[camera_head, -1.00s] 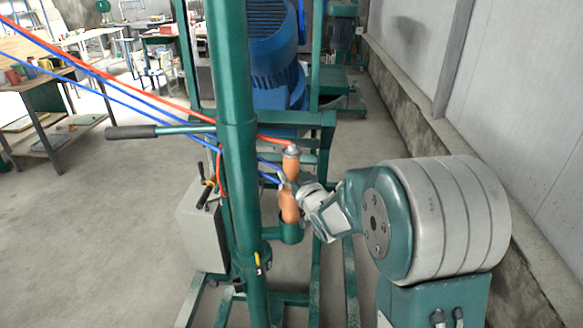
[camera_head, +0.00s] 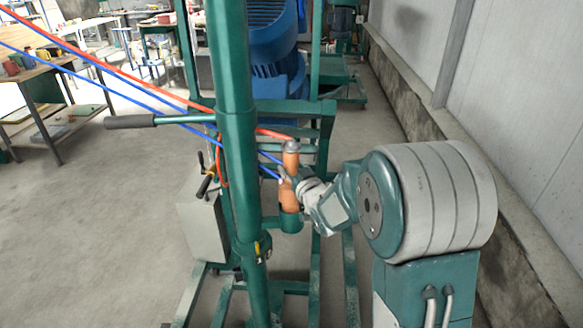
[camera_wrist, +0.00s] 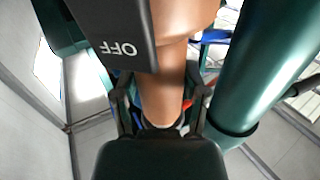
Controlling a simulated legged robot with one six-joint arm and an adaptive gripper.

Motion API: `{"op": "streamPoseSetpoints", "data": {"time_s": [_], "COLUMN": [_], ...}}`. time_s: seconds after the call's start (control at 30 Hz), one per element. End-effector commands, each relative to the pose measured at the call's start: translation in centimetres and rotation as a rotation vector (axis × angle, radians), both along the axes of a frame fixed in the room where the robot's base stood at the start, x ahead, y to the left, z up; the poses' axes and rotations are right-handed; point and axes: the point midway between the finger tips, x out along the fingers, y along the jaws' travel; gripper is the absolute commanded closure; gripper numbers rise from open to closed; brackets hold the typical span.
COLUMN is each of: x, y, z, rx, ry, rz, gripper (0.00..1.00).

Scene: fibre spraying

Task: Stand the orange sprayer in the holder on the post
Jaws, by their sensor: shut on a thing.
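The orange sprayer (camera_head: 289,196) is roughly upright beside the green post (camera_head: 236,150), with its metal-capped top level with the red hose. Its lower end meets the green cup-shaped holder (camera_head: 291,223) on the post; how deep it sits inside cannot be told. My gripper (camera_head: 292,182) is shut on the sprayer's middle from the right. In the wrist view the sprayer (camera_wrist: 168,88) runs between the dark fingers of my gripper (camera_wrist: 160,112), and the post (camera_wrist: 268,65) is close on the right. The holder cannot be made out there.
Red and blue hoses (camera_head: 130,85) stretch from the upper left past the post. A side handle (camera_head: 130,122) sticks out left. Open floor lies left.

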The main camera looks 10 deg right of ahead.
Motion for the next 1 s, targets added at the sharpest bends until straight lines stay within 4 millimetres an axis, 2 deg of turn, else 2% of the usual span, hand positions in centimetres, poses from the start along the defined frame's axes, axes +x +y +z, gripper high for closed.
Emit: {"op": "streamPoseSetpoints", "data": {"time_s": [0.3,0.33,0.37,0.4,0.43,0.87,1.0], "x": [0.0,0.0,0.0,0.0,0.0,-0.1,-1.4], "y": [0.0,0.0,0.0,0.0,0.0,0.0,-0.3], "z": [-0.3,-0.3,-0.2,-0.2,-0.3,-0.7,-0.6], "rx": [0.0,0.0,0.0,0.0,0.0,0.0,-0.001], "ry": [-0.006,-0.006,-0.007,-0.006,-0.006,0.005,0.003], "rz": [0.0,0.0,0.0,0.0,0.0,0.0,0.0], "gripper": [1.0,0.39,0.25,0.07,0.03,0.03,0.03]}}
